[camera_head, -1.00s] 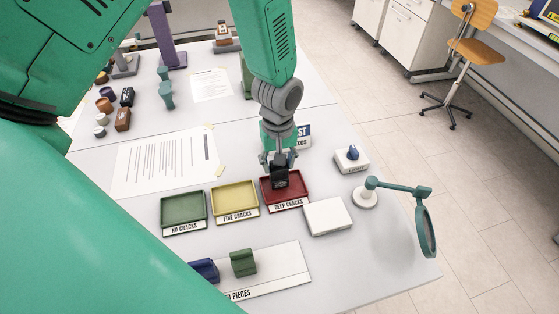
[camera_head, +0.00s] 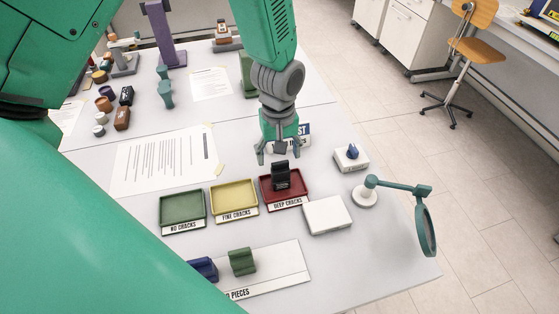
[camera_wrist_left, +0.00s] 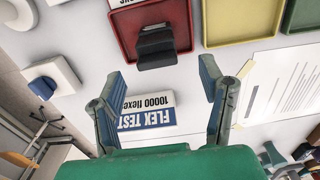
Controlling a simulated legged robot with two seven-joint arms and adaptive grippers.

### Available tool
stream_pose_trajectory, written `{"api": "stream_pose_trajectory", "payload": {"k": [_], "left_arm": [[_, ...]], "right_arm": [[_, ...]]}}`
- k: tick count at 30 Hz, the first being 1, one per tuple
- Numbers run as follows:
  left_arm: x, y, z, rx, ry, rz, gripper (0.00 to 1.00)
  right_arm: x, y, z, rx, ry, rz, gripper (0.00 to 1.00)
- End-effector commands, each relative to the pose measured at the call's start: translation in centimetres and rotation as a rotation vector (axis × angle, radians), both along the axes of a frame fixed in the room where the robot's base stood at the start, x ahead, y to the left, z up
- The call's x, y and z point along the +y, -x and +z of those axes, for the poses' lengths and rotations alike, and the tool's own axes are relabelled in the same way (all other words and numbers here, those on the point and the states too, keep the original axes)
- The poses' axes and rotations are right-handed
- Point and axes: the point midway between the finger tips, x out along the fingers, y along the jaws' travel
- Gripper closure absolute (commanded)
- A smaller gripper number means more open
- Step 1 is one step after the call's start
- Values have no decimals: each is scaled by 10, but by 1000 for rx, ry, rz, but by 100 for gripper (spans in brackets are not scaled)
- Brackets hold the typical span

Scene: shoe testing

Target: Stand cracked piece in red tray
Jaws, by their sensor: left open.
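A black piece (camera_head: 281,176) stands upright in the red tray (camera_head: 299,198) labelled "DEEP CRACKS". It also shows in the left wrist view (camera_wrist_left: 156,50), inside the red tray (camera_wrist_left: 124,26). My left gripper (camera_head: 278,158) is open and empty, above and behind the piece, apart from it. In the left wrist view its two fingers (camera_wrist_left: 167,85) are spread wide, with the piece beyond them. My right gripper is not in view.
The yellow tray (camera_head: 234,183) and green tray (camera_head: 182,194) stand left of the red one. A white box (camera_head: 327,216) sits close at its front right. A magnifier (camera_head: 427,231) stands at the right. A blue piece (camera_head: 204,268) and green piece (camera_head: 242,262) lie in front.

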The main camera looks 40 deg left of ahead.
Motion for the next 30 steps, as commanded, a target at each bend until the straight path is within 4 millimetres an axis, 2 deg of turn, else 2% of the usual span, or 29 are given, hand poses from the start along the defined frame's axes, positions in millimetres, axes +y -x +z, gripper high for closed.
{"api": "stream_pose_trajectory", "payload": {"k": [1,6,12,18,30], "left_arm": [[0,-2,14,-7,-1,-1,37],[-1,-2,49,-5,-1,-1,37],[-1,-2,76,-1,-2,-1,37],[-1,-2,83,1,-1,-1,37],[-1,-2,82,0,-1,-1,37]], "right_arm": [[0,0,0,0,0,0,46],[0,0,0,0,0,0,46],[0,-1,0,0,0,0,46],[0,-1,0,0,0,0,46],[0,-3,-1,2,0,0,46]]}}
